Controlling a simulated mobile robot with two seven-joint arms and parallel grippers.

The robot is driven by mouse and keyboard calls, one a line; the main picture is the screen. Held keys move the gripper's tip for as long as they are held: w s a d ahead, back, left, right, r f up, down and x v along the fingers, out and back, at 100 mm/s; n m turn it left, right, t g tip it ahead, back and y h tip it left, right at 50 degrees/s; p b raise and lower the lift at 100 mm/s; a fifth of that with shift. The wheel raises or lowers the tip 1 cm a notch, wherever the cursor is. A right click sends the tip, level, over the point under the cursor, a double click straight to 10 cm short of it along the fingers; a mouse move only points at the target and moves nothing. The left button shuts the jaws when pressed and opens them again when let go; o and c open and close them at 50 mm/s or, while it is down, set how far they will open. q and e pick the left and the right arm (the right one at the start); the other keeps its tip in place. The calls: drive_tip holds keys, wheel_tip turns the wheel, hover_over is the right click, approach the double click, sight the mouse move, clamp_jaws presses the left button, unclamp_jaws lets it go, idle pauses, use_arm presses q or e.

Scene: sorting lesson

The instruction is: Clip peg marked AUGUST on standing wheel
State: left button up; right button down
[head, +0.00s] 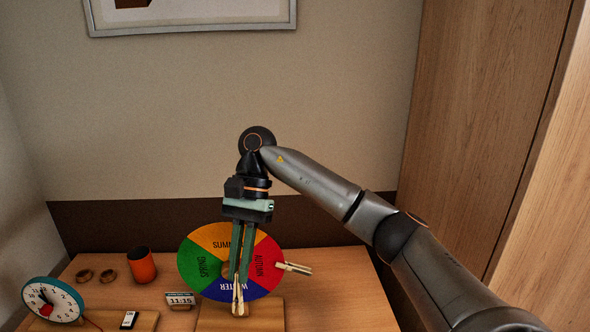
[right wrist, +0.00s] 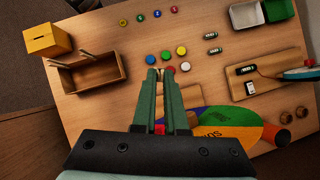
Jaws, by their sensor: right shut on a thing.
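The standing wheel (head: 204,280) is upright on a wooden base, with green SPRING, orange SUMMER, red AUTUMN and blue WINTER sectors; part of it shows in the right wrist view (right wrist: 232,133). One wooden peg (head: 297,268) is clipped on its right rim at AUTUMN; I cannot read its marking. My right gripper (head: 240,277) points down in front of the wheel, shut on another wooden peg (head: 239,303), whose tips also show in the right wrist view (right wrist: 159,74). This peg overlaps the WINTER sector; I cannot tell whether it touches the wheel. My left gripper is not in view.
A small 11:15 display (head: 180,299), an orange cup (head: 141,265), wooden rings (head: 84,275) and a toy clock (head: 52,300) stand left. The right wrist view shows a wooden tray with pegs (right wrist: 97,82), a yellow box (right wrist: 48,42) and several coloured discs (right wrist: 181,51).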

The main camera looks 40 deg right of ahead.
drive_tip(key=w+d+r+m+t+y+p, duration=0.15)
drive_tip(key=d+r+m+t+p, duration=0.25)
drive_tip(key=d+r+m+t, duration=0.8)
use_arm(q)
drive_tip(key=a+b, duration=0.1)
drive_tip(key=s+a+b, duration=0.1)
drive_tip(key=b, duration=0.1)
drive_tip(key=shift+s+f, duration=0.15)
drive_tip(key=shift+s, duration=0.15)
use_arm(e)
drive_tip(key=m+g, duration=0.1)
drive_tip(key=w+f+g+y, duration=0.1)
drive_tip(key=g, duration=0.1)
drive_tip(key=shift+w+a+f+m, duration=0.1)
drive_tip(key=shift+a+f+m, duration=0.1)
drive_tip(key=shift+f+m, duration=0.15)
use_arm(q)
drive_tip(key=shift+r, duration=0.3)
use_arm(e)
drive_tip(key=shift+r, duration=0.15)
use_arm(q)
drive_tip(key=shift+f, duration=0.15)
use_arm(e)
drive_tip(key=shift+f, duration=0.25)
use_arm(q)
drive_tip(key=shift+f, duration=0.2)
use_arm(e)
drive_tip(key=shift+w+a+f, duration=0.15)
drive_tip(key=shift+a+f, duration=0.1)
drive_tip(key=shift+f, duration=0.2)
